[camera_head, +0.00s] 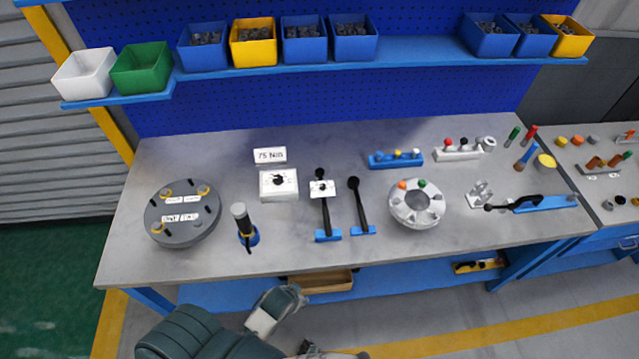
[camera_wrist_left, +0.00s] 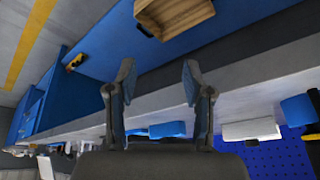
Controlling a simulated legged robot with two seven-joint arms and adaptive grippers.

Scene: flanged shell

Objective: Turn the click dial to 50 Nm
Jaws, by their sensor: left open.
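The click dial (camera_head: 279,182) is a dark round knob with a pointer on a white box near the middle-left of the bench in the head view. A small white sign reading 75 Nm (camera_head: 270,155) stands just behind it. My left gripper (camera_wrist_left: 156,84) is open with nothing between its fingers in the left wrist view. It is in front of the bench, low near its front edge, away from the dial. In the head view only part of my left arm shows clearly at the bottom. My right gripper is in neither view.
A wooden tray (camera_head: 320,281) sits under the bench. Bins line the shelf above.

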